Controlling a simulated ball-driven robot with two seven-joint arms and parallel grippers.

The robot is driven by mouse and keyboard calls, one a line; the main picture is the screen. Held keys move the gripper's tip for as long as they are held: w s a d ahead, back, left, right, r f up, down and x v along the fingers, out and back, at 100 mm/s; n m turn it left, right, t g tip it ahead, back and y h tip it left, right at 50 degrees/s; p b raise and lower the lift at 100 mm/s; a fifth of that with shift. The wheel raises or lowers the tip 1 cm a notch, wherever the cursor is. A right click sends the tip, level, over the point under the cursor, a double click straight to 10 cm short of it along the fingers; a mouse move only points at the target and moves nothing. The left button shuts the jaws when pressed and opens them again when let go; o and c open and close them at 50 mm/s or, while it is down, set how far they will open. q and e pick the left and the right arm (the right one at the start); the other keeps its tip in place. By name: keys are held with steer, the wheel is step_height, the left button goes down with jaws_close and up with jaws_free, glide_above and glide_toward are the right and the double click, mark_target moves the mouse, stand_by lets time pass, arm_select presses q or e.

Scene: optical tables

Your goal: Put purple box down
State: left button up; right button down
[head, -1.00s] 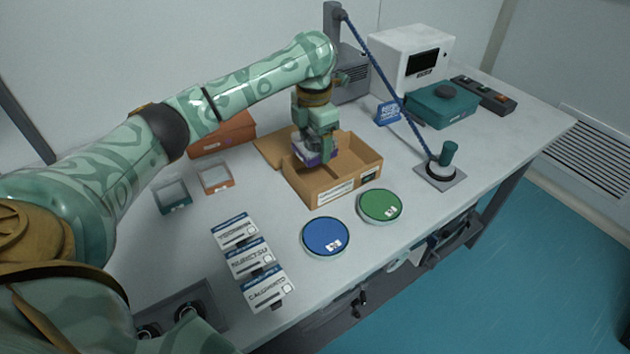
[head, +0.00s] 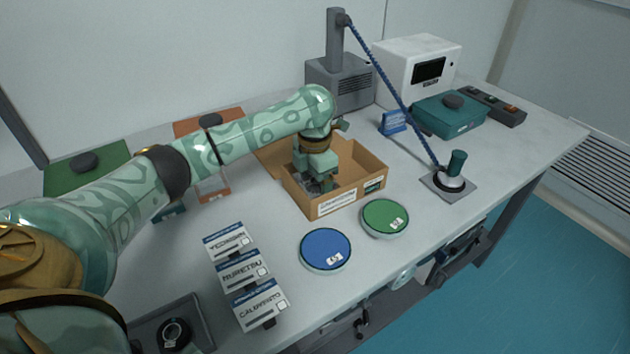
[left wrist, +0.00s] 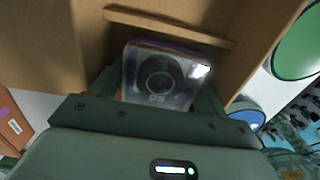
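The purple box (left wrist: 158,76) shows in the left wrist view as a small case with a clear top, a purple edge and a dark round part inside. It sits between the two fingers of my left gripper (left wrist: 157,92), which look closed on its sides. In the head view my left gripper (head: 317,182) points down inside the open cardboard box (head: 340,203). There the purple box is mostly hidden by the gripper and the cardboard walls. I cannot tell whether it touches the cardboard floor. My right gripper is not in view.
A blue round disc (head: 325,249) and a green round disc (head: 385,217) lie in front of the cardboard box. Several label cards (head: 243,270) stand to the left. A teal case (head: 450,115) and a blue-rod stand (head: 455,170) are at the right.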

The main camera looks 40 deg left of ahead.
arm_select(q)
step_height(320, 180, up, 11)
steer(key=p, duration=0.5)
steer(key=shift+r+p, duration=0.45)
steer(key=shift+r, duration=0.25)
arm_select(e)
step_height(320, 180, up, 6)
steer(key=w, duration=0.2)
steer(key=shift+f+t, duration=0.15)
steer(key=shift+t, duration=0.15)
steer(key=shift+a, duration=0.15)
